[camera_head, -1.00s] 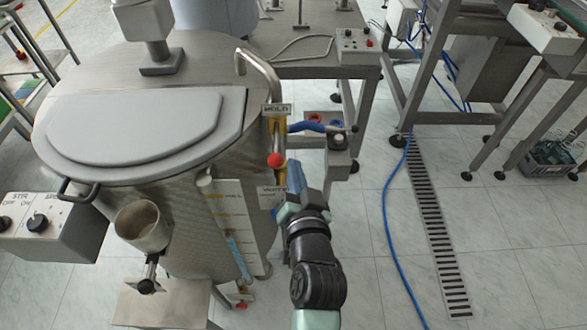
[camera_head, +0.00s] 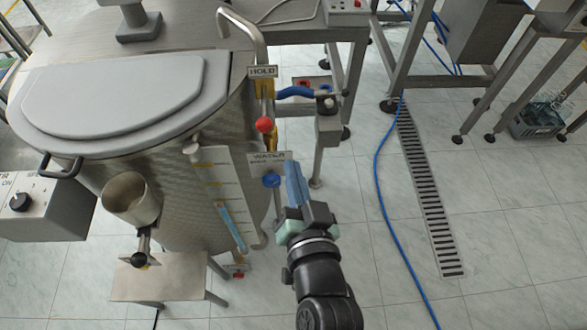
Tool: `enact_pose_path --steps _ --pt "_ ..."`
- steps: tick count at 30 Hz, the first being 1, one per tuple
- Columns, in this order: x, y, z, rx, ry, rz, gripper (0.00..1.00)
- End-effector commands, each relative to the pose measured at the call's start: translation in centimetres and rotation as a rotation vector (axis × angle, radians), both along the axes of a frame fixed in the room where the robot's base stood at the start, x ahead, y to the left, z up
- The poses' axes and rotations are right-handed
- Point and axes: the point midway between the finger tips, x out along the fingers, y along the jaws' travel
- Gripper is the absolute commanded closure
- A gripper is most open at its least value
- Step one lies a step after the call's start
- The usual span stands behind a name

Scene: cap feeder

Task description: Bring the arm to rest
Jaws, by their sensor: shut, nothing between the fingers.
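My arm reaches up from the bottom edge, right of centre. My gripper (camera_head: 291,166) has its blue fingers together and empty, pointing away from me toward the water valve area. It is just right of the WATER sign (camera_head: 267,158) and a blue round knob (camera_head: 271,180), apart from them as far as I can tell. A red ball knob (camera_head: 264,124) and a HOLD sign (camera_head: 262,72) stand above, near a blue lever handle (camera_head: 295,92).
A steel tank (camera_head: 215,140) with a grey lid (camera_head: 120,95) fills the left. A control box (camera_head: 45,205) and a small steel stand (camera_head: 170,275) are near it. A blue hose (camera_head: 380,200) and floor drain (camera_head: 425,180) lie right. Open floor lies between.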

Motion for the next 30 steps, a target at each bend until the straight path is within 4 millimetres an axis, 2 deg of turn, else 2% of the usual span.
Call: enact_pose_path --steps 13,14,17,20,25,29,30 --pt "0.0 0.0 0.0 0.000 0.000 0.000 1.00" --pt "0.1 0.0 0.2 -0.002 -0.003 0.000 1.00" --pt "1.0 0.2 2.5 -0.020 -0.044 0.003 1.00" --pt "2.9 0.5 7.5 -0.067 -0.133 0.006 1.00" --pt "5.5 1.2 20.3 -0.185 -0.354 -0.010 1.00" --pt "5.6 1.7 30.3 -0.269 -0.528 -0.046 1.00" --pt "5.3 1.8 33.3 -0.293 -0.583 -0.062 1.00"
